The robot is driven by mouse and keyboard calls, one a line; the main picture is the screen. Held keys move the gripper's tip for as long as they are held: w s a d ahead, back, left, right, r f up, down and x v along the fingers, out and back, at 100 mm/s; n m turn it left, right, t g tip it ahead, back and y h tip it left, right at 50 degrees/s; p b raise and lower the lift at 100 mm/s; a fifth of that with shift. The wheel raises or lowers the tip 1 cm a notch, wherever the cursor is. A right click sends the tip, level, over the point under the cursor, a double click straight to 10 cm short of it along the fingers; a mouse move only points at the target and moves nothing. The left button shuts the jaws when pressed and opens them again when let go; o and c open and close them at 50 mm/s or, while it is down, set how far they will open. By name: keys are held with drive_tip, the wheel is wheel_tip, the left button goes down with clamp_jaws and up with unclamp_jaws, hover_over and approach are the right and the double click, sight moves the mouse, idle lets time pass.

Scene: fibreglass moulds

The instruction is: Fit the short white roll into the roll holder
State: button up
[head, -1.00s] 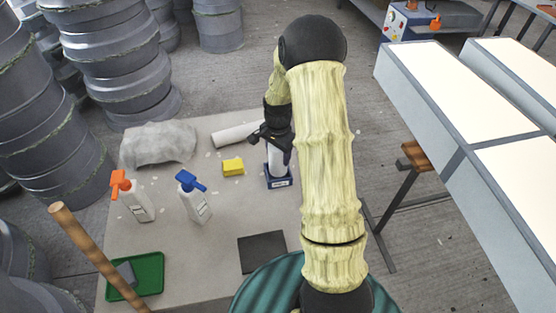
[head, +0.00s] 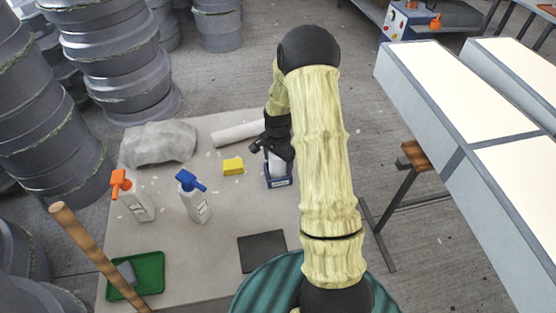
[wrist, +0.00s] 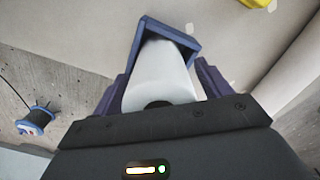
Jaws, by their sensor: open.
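The short white roll (head: 277,165) stands in the blue roll holder (head: 279,184) near the right side of the low table, partly hidden by my gripper (head: 270,150). In the wrist view the roll (wrist: 160,80) shows its near end with a dark core hole, and its far part is inside the blue frame of the holder (wrist: 147,27). My gripper is open, with one purple finger on each side of the roll. I cannot tell whether the fingers touch it. The roll's seat at the bottom of the holder is hidden.
A longer white roll (head: 235,133) lies just behind the holder. A yellow sponge (head: 233,166), a blue-topped spray bottle (head: 194,199) and an orange-topped one (head: 132,197) are to the left.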

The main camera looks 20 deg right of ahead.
wheel_tip(320, 180, up, 12)
drive_tip(key=shift+r+b, duration=0.2)
drive_tip(key=shift+b, duration=0.25)
idle(0.6)
drive_tip(key=shift+s+a+r, duration=0.15)
drive_tip(key=shift+a, duration=0.1)
drive_tip(key=s+a+r+n+t, duration=0.1)
drive_tip(key=s+a+r+n, duration=0.1)
drive_tip(key=s+a+n, duration=0.3)
drive_tip(key=s+a+r+n+t, duration=0.1)
drive_tip(key=s+a+n, duration=0.4)
drive_tip(key=s, duration=0.8)
drive_tip(key=r+n, duration=0.1)
drive_tip(key=n, duration=0.2)
drive_tip(key=shift+r+t, duration=0.3)
drive_tip(key=shift+r, duration=0.05)
drive_tip(key=shift+a, duration=0.1)
